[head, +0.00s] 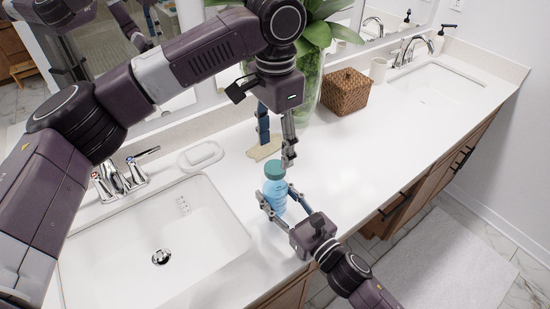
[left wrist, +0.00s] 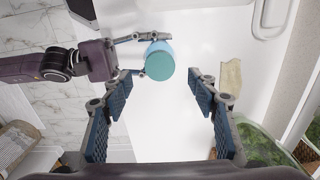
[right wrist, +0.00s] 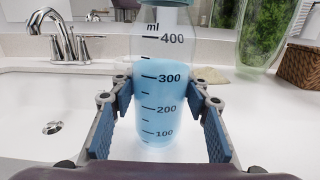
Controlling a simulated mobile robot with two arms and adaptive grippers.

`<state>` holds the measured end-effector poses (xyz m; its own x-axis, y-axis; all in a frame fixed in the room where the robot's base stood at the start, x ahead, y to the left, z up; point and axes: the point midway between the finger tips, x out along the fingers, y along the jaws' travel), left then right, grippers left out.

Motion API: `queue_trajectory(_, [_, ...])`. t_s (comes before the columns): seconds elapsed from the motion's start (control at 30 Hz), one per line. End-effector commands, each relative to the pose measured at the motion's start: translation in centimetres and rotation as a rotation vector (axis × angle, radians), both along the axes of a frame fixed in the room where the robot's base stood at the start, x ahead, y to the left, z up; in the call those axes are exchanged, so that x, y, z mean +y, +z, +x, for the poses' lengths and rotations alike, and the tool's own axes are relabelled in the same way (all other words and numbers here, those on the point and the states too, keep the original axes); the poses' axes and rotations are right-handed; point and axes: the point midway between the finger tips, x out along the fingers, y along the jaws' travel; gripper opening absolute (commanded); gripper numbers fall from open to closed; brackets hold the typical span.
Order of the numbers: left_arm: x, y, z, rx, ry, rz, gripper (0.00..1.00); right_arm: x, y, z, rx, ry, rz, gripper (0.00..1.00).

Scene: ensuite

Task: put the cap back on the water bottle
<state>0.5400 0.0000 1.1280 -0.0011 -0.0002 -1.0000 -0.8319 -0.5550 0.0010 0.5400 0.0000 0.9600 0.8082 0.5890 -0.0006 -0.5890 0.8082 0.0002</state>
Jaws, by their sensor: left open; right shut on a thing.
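The water bottle (head: 275,193) is clear with blue liquid and stands upright on the counter by the near sink. The teal cap (head: 274,169) sits on the bottle's top; whether it is screwed tight I cannot tell. My right gripper (head: 280,197) is shut on the bottle's body from both sides, and the pads flank the bottle (right wrist: 160,105) in the right wrist view. My left gripper (head: 277,150) is open and empty just above the cap. In the left wrist view, the cap (left wrist: 160,64) shows from above, centred beyond the fingertips and apart from them.
The near sink (head: 160,235) lies left of the bottle, with a faucet (head: 120,178) and soap dish (head: 201,156) behind. A beige flat piece (head: 264,148), plant vase (head: 307,90) and wicker basket (head: 346,93) stand behind. The counter to the right is clear.

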Motion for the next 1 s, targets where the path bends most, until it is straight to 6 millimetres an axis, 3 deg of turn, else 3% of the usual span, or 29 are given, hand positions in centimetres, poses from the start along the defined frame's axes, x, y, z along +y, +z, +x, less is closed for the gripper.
queue_trajectory(0.1, [-0.1, 2.7, 0.1, -0.004, 0.000, -0.002, 0.54, 0.0, 0.0, 0.0, -0.001, 0.000, 0.001, 0.00])
queue_trajectory(0.3, [0.0, 5.6, 0.1, -0.001, 0.001, 0.000, 0.54, 0.0, 0.0, 0.0, -0.001, 0.000, 0.001, 0.00])
queue_trajectory(0.7, [0.0, 6.5, 0.0, 0.000, 0.000, 0.000, 0.54, 0.0, 0.0, 0.0, -0.001, 0.000, 0.001, 0.00])
queue_trajectory(0.73, [0.0, 6.5, 0.0, 0.000, 0.000, 0.000, 0.54, 0.0, 0.0, 0.0, -0.001, 0.000, 0.001, 0.44])
queue_trajectory(0.9, [0.0, 6.5, 0.0, 0.000, 0.000, 0.000, 0.54, 0.0, 0.0, 0.0, -0.001, 0.000, 0.001, 0.63])
queue_trajectory(1.0, [0.0, 6.5, 0.0, 0.000, 0.000, 0.000, 0.54, 0.0, 0.0, 0.0, -0.001, 0.000, 0.001, 0.63])
